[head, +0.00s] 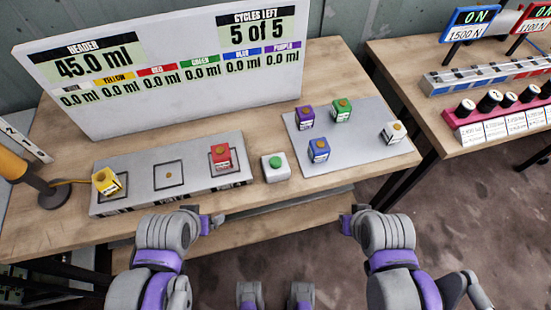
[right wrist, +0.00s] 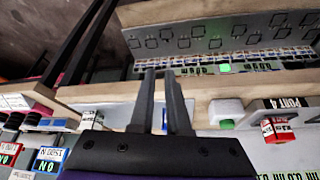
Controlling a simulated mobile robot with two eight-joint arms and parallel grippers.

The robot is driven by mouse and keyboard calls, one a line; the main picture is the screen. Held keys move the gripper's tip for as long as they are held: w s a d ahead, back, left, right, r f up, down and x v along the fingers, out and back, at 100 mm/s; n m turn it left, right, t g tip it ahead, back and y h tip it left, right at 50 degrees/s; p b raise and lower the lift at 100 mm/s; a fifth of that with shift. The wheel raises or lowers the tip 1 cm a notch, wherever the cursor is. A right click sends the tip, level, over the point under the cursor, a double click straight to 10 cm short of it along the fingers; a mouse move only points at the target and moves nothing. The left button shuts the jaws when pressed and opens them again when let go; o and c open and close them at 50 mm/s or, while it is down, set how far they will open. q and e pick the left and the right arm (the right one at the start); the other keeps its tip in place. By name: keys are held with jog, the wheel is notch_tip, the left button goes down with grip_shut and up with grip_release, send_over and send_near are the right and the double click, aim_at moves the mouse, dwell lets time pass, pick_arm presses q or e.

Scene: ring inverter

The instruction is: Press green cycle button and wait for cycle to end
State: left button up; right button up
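The green cycle button (head: 275,162) sits on a small white box on the table, between the long grey tray and the grey plate. It also shows in the right wrist view (right wrist: 227,124), right of the fingers. My right gripper (head: 347,224) is in front of the table edge, right of the button and apart from it; in the right wrist view its fingers (right wrist: 161,90) are apart with nothing between them. My left gripper (head: 213,223) is near the table's front edge, left of the button; its finger gap is unclear. The display board (head: 200,95) reads 45.0 ml and cycles left 5 of 5.
The long tray (head: 140,185) holds a yellow block (head: 106,182) at left and a red block (head: 221,156) at right; its middle square is empty. The grey plate (head: 360,150) holds purple, green, blue and white blocks. A second table (head: 480,160) stands at right.

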grip_shut()
dwell(0.8)
